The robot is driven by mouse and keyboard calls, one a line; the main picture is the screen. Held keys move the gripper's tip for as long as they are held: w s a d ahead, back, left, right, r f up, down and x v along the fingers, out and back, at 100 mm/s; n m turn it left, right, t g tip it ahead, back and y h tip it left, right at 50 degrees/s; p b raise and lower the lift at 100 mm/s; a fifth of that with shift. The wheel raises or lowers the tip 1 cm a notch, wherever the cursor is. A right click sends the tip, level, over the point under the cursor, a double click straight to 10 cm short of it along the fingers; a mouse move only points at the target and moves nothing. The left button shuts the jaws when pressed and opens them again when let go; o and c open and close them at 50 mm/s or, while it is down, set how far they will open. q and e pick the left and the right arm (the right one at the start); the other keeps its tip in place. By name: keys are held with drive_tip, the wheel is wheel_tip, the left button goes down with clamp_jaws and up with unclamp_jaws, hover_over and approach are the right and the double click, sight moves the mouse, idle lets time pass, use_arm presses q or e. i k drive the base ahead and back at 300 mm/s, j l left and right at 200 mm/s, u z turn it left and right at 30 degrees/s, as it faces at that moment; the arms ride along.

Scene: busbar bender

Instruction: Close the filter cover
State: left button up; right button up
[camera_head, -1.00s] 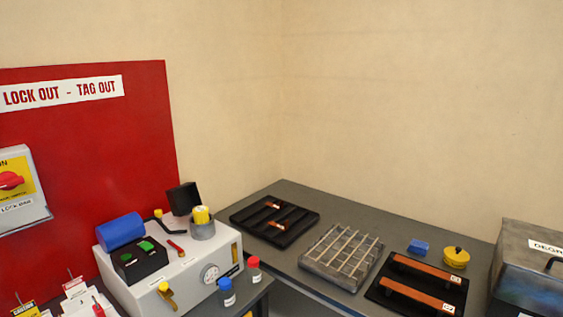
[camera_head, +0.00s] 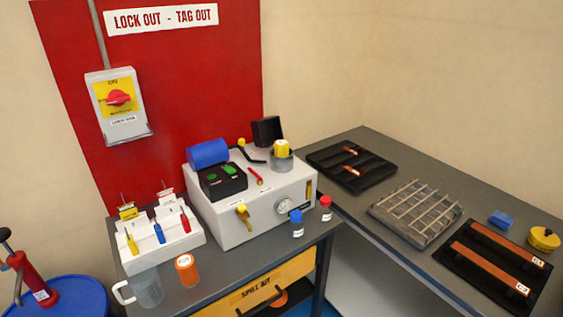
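A pale grey machine unit (camera_head: 240,215) stands on the dark bench. On its top, at the back right, a grey round filter housing (camera_head: 282,164) holds a yellow cylinder (camera_head: 282,148) that sticks up above the rim. A black cover (camera_head: 267,131) stands raised just behind the housing, apart from its top, and looks like the open filter cover. A dark bent handle (camera_head: 252,155) with a yellow knob lies to the left of the housing. Neither of my grippers is in view.
A blue cylinder (camera_head: 208,151) and a black button box (camera_head: 222,181) share the unit's top. Small bottles with a blue cap (camera_head: 297,223) and a red cap (camera_head: 326,208) stand in front. A lockout rack (camera_head: 160,240), clear jug (camera_head: 147,289) and orange pot (camera_head: 187,270) stand left.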

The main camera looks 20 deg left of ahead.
sight(265, 131)
drive_tip(key=i+l+u, duration=0.1)
drive_tip(key=i+l, duration=0.65)
